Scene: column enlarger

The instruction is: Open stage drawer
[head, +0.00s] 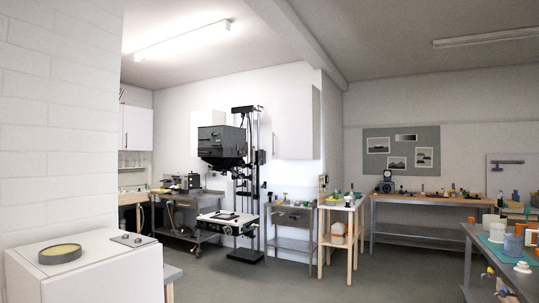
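The tall black column enlarger (256,180) stands against the white back wall, left of centre, in the head view. Its dark boxy head (221,142) sits partway up the column. Below it is a pale baseboard (228,220) with a dark flat item on top. The stage area under the head is small and dark, so I cannot make out the stage drawer or whether it is open or shut. My gripper is not in view.
A white cabinet (85,275) with a round tin on top stands close at left, beside a brick wall. Metal tables (291,217) and a wooden stand flank the enlarger. A cluttered bench (480,240) stands at right. Grey floor (340,280) in the middle is clear.

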